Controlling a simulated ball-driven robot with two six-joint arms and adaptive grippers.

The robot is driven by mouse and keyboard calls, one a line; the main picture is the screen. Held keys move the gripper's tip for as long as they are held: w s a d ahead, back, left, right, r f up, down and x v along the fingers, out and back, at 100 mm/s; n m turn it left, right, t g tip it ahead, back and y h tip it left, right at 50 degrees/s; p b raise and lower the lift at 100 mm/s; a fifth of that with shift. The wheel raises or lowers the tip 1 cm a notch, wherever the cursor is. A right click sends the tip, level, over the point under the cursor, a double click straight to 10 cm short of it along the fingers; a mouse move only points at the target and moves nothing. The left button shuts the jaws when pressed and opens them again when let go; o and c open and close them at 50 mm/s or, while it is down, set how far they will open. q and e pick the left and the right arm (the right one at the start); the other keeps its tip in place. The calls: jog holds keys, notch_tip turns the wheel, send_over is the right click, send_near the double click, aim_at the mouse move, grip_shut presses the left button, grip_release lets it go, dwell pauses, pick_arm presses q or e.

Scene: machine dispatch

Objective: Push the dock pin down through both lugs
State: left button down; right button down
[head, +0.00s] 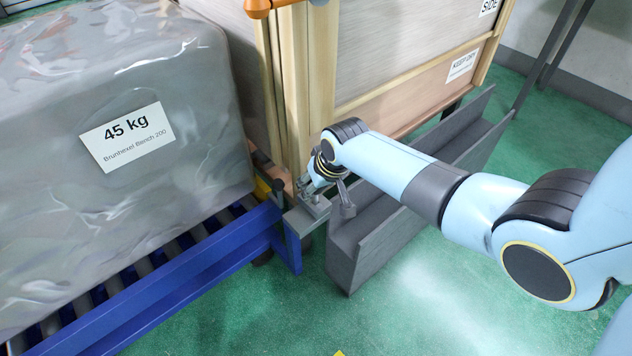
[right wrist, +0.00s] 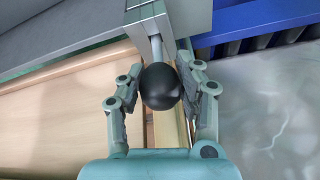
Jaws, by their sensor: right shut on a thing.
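The dock pin shows in the right wrist view as a black ball knob (right wrist: 160,88) on a bright metal shaft. The shaft runs to a grey metal block (right wrist: 182,14), which I take to be a lug; I cannot tell how deep the pin sits or whether it passes both lugs. My right gripper (right wrist: 158,92) is shut on the knob, with one finger on each side. In the head view my right gripper (head: 322,192) is at the grey lug bracket (head: 300,222) on the blue conveyor's end, and it hides the pin. My left gripper is not in view.
A wrapped grey load (head: 110,200) labelled 45 kg sits on the blue roller conveyor (head: 190,282) at left. A wooden crate (head: 400,100) stands behind the bracket. A grey channel-shaped rail (head: 360,255) lies close right of it, under my right arm. Green floor is clear in front.

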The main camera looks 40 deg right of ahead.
aim_at(316, 196)
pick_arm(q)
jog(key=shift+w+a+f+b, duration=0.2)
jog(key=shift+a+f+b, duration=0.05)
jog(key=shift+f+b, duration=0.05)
pick_arm(e)
jog(key=shift+f, duration=0.5)
jog(key=shift+f, duration=0.1)
pick_arm(q)
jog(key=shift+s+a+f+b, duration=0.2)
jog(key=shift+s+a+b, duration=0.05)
jog(key=shift+b, duration=0.05)
pick_arm(e)
jog(key=shift+f, duration=0.3)
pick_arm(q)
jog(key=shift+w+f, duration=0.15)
pick_arm(e)
jog(key=shift+f, duration=0.3)
jog(key=shift+f+b, duration=0.25)
jog(key=shift+b, duration=0.1)
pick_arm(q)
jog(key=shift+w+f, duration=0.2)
pick_arm(e)
jog(key=shift+f, duration=0.1)
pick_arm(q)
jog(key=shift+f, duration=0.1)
pick_arm(e)
jog(key=shift+f, duration=0.2)
